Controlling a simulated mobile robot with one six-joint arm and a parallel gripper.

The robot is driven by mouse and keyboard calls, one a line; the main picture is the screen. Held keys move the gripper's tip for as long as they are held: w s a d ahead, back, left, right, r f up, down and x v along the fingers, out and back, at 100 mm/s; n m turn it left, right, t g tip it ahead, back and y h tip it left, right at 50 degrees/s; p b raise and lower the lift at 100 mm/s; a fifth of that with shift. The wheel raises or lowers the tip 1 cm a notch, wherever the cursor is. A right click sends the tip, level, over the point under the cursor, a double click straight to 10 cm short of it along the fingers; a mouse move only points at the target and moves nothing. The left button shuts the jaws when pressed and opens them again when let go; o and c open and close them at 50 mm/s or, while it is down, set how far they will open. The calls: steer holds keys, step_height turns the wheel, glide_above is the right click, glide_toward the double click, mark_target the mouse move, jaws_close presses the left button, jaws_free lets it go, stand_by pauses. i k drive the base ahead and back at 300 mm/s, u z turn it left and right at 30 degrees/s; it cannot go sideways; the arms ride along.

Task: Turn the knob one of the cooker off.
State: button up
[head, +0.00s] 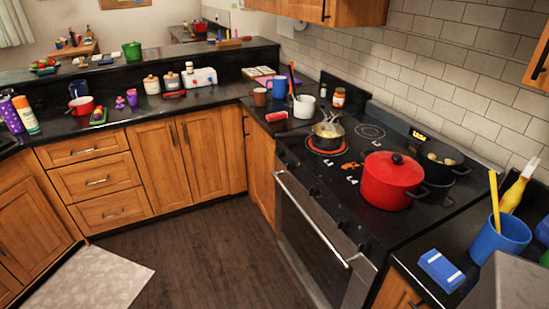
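The black cooker (335,185) stands right of centre in the head view, with its oven door and long handle (310,215) facing left. Several small dark knobs (343,223) line its front edge. I cannot tell which is knob one, and their turn positions are too small to read. The front-left burner (313,148) glows red under a small pan (328,131) with yellowish food in it. A large red lidded pot (391,181) stands on the nearer part of the hob. A dark pan (441,161) with food sits behind it.
The wooden floor (200,265) before the cooker is clear, with a pale rug (88,280) at left. Wooden cabinets (205,155) run along the back. A blue cup (499,238) and blue box (441,271) stand on the right counter.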

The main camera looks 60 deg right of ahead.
mark_target(280, 153)
steer(key=i, duration=0.85)
steer(key=u, duration=0.05)
